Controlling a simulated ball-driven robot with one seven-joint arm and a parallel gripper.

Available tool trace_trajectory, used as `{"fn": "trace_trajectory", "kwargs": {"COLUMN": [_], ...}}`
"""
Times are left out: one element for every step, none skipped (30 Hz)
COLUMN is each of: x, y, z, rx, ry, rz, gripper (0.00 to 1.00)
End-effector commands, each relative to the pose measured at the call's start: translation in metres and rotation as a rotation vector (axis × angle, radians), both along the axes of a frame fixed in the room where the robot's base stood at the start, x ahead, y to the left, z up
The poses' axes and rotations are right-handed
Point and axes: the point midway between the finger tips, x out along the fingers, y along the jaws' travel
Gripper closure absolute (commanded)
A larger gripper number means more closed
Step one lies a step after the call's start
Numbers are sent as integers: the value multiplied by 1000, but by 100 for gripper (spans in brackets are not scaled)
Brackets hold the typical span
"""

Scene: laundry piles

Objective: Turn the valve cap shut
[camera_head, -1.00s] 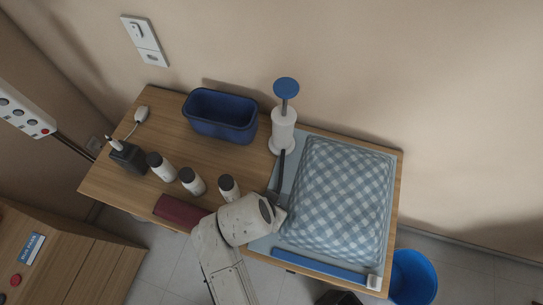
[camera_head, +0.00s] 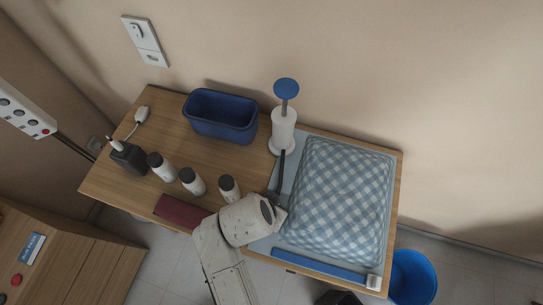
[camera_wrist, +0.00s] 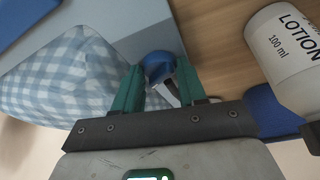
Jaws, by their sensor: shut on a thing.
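The blue valve cap (camera_wrist: 157,60) shows in the wrist view, low over the pale edge of the storage bag (camera_wrist: 118,28), beside the bare wood. My gripper (camera_wrist: 160,68) has its two green fingers on either side of the cap and is shut on it. A small pale piece shows between the fingers; I cannot tell what it is. In the head view the bag, filled with blue-and-white checked bedding (camera_head: 338,200), lies on the right of the table. My wrist hides the cap there.
A white hand pump (camera_head: 283,130) with a blue handle stands behind my gripper. Several small bottles, one a white lotion bottle (camera_wrist: 290,55), stand left of it. A blue bin (camera_head: 221,120), a black charger (camera_head: 128,157) and a dark red item (camera_head: 183,211) are also on the table.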

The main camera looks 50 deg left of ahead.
Motion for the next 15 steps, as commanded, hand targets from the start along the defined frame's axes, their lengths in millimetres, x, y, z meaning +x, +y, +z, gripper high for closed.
{"fn": "trace_trajectory", "kwargs": {"x": [1, 1, 1, 2, 2, 2, 2, 2, 2, 3, 2, 2, 2, 2, 2], "y": [-2, -3, -3, -4, -4, -4, -4, -5, -5, -5, -5, -4, -4, -4, -4], "z": [3, 3, 4, 4, 5, 4, 4, 4, 3, 3, 3, 2, 2, 1, 1], "rx": [-2, -3, -2, -3, -2, -2, -3, -2, -2, -3, -3, -2, -2, -2, -2], "ry": [1, 2, 1, 1, 2, 2, 2, 2, 2, 2, 2, 1, 1, 1, 0], "rz": [25, 49, 85, 113, 144, 181, 209, 236, 268, 288, 309, 331, 343, 353, 363], "gripper": [90, 90, 90, 90, 90, 90, 90, 90, 90, 90, 90, 90, 90, 90, 90]}}
